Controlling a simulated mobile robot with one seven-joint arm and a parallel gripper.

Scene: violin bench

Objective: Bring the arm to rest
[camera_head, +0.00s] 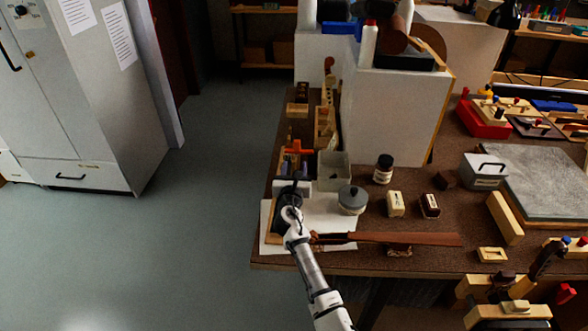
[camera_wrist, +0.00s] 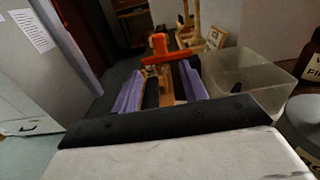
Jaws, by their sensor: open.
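My gripper (camera_head: 295,163) is at the left end of the brown bench, pointing away from me. In the wrist view its two purple fingers (camera_wrist: 160,78) stand apart beyond a black bar. They are open. An orange-handled tool (camera_wrist: 160,50) shows between and beyond the fingers, and it also shows in the head view (camera_head: 297,151). I cannot tell whether the fingers touch it or its holder. My arm reaches over the bench's near left edge, above a white sheet (camera_head: 333,208), and hides part of it.
A translucent bin (camera_wrist: 253,77) is close to the right of my gripper. A tall white block (camera_head: 386,115) stands behind. The floor left of the bench is clear.

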